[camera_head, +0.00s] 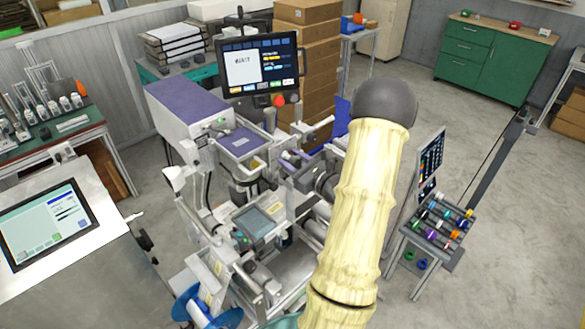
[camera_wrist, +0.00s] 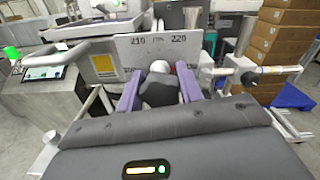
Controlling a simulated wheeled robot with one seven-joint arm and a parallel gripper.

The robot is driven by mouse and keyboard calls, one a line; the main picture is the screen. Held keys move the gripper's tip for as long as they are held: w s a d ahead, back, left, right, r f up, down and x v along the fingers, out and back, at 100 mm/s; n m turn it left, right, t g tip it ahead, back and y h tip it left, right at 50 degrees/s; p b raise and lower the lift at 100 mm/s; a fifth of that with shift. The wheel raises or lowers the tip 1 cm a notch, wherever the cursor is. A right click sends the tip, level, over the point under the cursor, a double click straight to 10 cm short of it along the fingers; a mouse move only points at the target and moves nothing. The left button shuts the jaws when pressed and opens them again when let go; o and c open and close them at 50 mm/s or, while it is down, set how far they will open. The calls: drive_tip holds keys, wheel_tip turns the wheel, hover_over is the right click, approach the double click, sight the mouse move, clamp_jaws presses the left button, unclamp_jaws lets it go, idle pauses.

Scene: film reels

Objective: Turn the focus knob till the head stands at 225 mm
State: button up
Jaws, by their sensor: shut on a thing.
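A light grey scale plate (camera_wrist: 122,47) stands upright ahead of my gripper in the wrist view. It reads 210 and 220 with smaller print between; I cannot make out a pointer or the exact head reading. My gripper (camera_wrist: 160,84) has two purple fingers, one on each side of a dark knob with a pale rounded top (camera_wrist: 159,67). The fingers are shut on this knob, below the scale. In the head view, my gripper's purple fingers (camera_head: 297,161) show small at the machine's middle; the knob is not clear there.
A purple-topped housing (camera_head: 190,95) and a monitor (camera_head: 258,68) stand behind the gripper. Cardboard boxes (camera_head: 305,50) are stacked behind; open floor lies to the right.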

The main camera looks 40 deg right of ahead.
drive_tip(key=n+b, duration=0.4)
drive_tip(key=b, duration=0.5)
drive_tip(key=shift+w+f+n, duration=0.1)
drive_tip(key=shift+n, duration=0.3)
drive_tip(key=n+b, duration=0.1)
drive_tip(key=b, duration=0.1)
drive_tip(key=shift+r+b, duration=0.25)
drive_tip(key=shift+b, duration=0.1)
drive_tip(key=shift+r+n+b, duration=0.25)
drive_tip(key=shift+n+b, duration=0.05)
drive_tip(key=shift+b, duration=0.1)
drive_tip(key=o, duration=1)
drive_tip(key=shift+d+f, duration=0.1)
drive_tip(key=shift+f, duration=0.1)
